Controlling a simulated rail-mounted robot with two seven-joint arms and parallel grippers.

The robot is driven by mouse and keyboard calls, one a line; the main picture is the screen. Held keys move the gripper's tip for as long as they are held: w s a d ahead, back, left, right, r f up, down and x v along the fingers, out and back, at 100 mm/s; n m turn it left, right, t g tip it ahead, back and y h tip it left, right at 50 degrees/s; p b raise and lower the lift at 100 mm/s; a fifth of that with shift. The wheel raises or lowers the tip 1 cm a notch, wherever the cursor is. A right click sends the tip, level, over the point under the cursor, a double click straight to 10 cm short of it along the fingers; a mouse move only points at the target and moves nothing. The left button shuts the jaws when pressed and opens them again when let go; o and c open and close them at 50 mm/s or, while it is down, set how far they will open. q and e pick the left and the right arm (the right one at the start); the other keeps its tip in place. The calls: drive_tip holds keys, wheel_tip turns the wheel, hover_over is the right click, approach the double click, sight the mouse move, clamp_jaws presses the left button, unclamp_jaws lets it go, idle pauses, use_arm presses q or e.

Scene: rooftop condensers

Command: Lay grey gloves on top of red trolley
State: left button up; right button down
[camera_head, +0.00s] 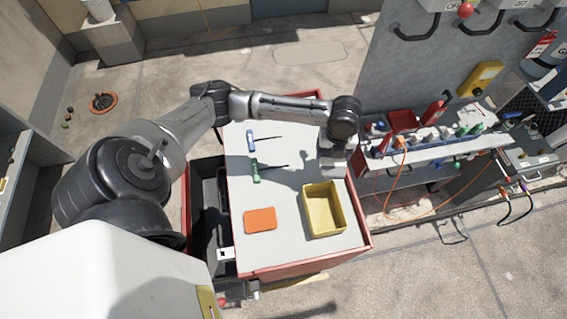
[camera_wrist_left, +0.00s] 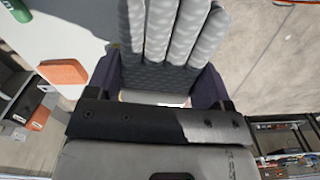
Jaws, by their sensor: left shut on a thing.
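The red trolley (camera_head: 305,264) stands in the middle of the head view, with a pale grey top and red sides. My left arm reaches across it, and my left gripper (camera_head: 333,165) hangs over the right part of the top, just beyond the yellow bin. In the left wrist view my left gripper (camera_wrist_left: 158,88) is shut on the grey gloves (camera_wrist_left: 172,35), whose padded fingers stick out past the jaws. The trolley top (camera_wrist_left: 58,35) shows to their left there and floor to their right. In the head view the gloves are hidden. My right gripper is not in view.
On the trolley top are a yellow bin (camera_head: 337,207), an orange block (camera_head: 260,220), a green screwdriver (camera_head: 257,172) and a blue screwdriver (camera_head: 251,139). The middle of the top is clear. A cluttered tool shelf (camera_head: 425,143) stands close on the right.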

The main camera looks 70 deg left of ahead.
use_arm(q)
drive_tip(key=s+a+m+p, duration=0.3)
drive_tip(key=a+m, duration=0.3)
hover_over(296, 137)
wheel_tip(296, 137, down, 8)
drive_tip(key=shift+r+b, duration=0.1)
drive_tip(key=shift+b, duration=0.3)
drive_tip(key=shift+f, duration=2.05)
drive_tip(key=shift+f, duration=0.1)
drive_tip(key=o, duration=0.9)
